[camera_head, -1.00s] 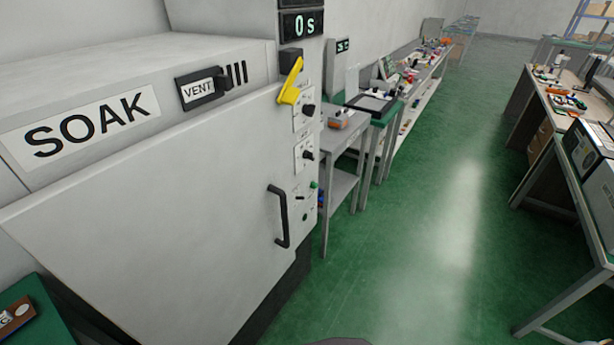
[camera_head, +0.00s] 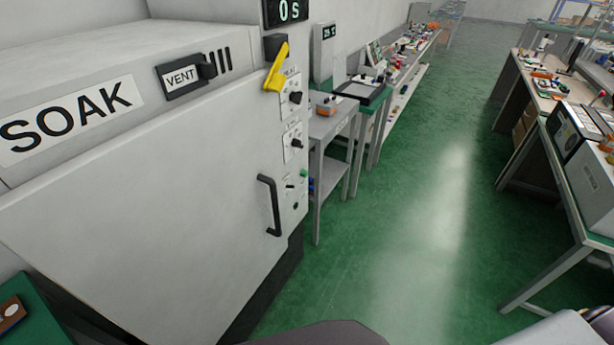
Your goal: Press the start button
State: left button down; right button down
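A large grey cabinet (camera_head: 130,215) marked SOAK fills the left of the head view, its door closed. Its narrow control panel on the right edge carries a yellow lever (camera_head: 277,68), two black knobs (camera_head: 295,98) and (camera_head: 296,143), and a small green button (camera_head: 303,173) near the bottom. A black switch sits beside the green button. The button's label is too small to read. The display (camera_head: 287,11) above reads 0 s. Neither gripper is in view; only rounded parts of my own body show at the bottom edge.
A black door handle (camera_head: 269,205) sticks out near the panel. A small grey table (camera_head: 333,122) stands just beyond the cabinet, with benches behind it. The green floor (camera_head: 400,230) is open in the middle. A workbench (camera_head: 545,190) with a boxy device stands at right.

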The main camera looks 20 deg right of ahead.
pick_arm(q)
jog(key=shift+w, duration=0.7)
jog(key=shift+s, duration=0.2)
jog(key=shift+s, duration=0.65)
